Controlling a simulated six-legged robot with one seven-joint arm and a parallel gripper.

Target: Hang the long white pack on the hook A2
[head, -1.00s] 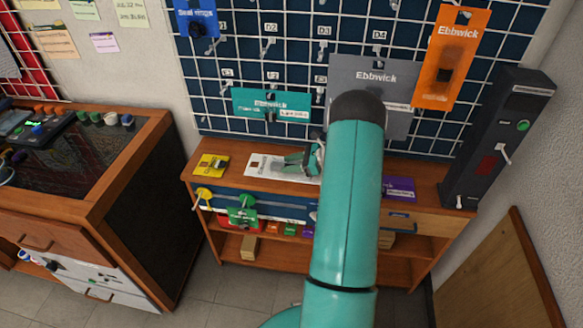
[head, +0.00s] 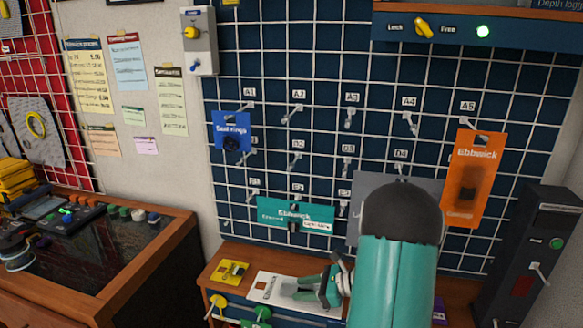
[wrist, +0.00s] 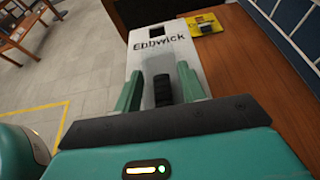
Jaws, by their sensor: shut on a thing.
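The long white pack (head: 262,288) lies flat, on or just above the wooden counter; any gap is hard to tell. In the wrist view the white pack (wrist: 157,50) shows the name Ebbwick, a square hole at its far end and a black part between my fingers. My gripper (head: 304,293) is shut on the pack, and its fingers also show in the wrist view (wrist: 160,88). Hook A2 (head: 293,112) is on the upper row of the grid wall, empty. My arm hides part of the counter.
A blue pack (head: 231,132) hangs on A1 and an orange pack (head: 474,180) on A5. A teal pack (head: 295,213) and a grey pack (head: 372,188) hang lower. A yellow pack (head: 233,272) lies beside the white one. A dark box (head: 530,255) stands right.

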